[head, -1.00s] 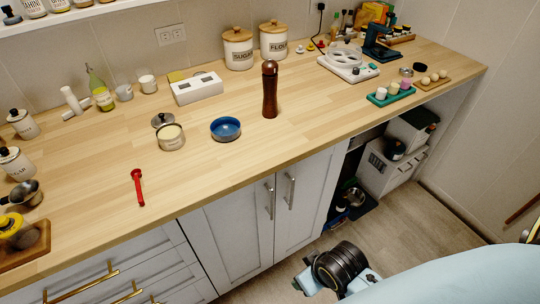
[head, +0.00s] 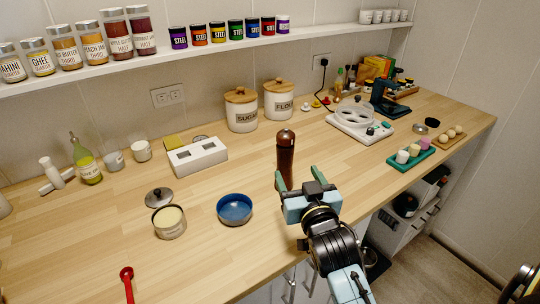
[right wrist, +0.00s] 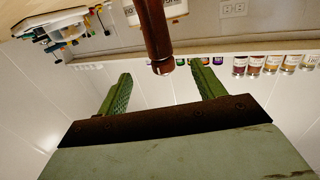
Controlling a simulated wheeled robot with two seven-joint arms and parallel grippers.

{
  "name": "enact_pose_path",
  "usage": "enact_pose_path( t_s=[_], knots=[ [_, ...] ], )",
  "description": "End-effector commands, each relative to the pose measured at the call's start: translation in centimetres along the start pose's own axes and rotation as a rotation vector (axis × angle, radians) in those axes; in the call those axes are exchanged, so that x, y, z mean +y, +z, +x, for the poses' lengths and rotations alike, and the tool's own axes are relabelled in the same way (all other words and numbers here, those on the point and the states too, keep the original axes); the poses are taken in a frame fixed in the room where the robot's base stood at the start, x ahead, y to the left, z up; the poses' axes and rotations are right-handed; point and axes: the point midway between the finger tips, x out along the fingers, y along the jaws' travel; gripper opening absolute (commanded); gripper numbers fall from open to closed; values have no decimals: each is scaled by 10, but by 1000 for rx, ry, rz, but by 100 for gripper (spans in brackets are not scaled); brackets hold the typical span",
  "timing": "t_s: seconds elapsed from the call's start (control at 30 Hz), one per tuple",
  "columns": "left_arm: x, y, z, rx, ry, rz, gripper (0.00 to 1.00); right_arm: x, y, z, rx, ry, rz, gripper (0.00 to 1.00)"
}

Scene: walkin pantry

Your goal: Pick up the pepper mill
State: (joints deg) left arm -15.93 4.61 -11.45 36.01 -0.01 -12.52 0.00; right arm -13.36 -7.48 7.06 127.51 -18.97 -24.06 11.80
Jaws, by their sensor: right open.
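The pepper mill (head: 285,155) is a tall dark-brown turned cylinder standing upright on the wooden counter, right of the blue bowl. My right gripper (head: 299,180) is open in front of it in the head view, its green fingers pointing towards the counter's back and its tip area overlapping the mill's base in the picture. In the right wrist view the mill (right wrist: 157,35) shows beyond the two spread green fingers (right wrist: 160,92), between them and apart from them. The mill's lowest part is partly hidden by the gripper in the head view.
A blue bowl (head: 234,209) and an open tin (head: 169,222) stand to the left. Sugar (head: 241,110) and flour (head: 278,100) canisters stand behind. A white scale-like appliance (head: 358,124) is to the right. A shelf with jars (head: 200,42) runs above the counter.

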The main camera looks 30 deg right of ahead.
Motion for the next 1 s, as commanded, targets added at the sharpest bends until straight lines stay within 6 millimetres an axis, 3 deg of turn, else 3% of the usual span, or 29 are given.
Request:
enact_pose_path(
  t_s=[0.07, 0.13, 0.33, 0.47, 0.57, 0.83, 1.0],
  knots=[
    [-3, -13, 1, 19, -3, 0, 36, 0, -1, 3, 6, 1, 0, 68],
    [-2, -12, 1, 17, -3, 0, 36, 0, -2, 10, 10, 1, 0, 68],
    [5, 30, -1, -46, 6, 0, 36, 0, -2, 46, 10, 0, 0, 68],
    [7, 42, -2, -64, 9, 0, 36, 0, -2, 68, 9, 1, -1, 68],
    [7, 41, -1, -61, 8, 0, 36, 0, -2, 78, 8, 1, 0, 68],
    [2, 11, 1, -14, 3, 0, 36, 1, -4, 102, 9, 1, 0, 68],
    [3, 12, 2, -15, 3, 0, 36, 1, -4, 126, 8, 1, 0, 68]
  ],
)
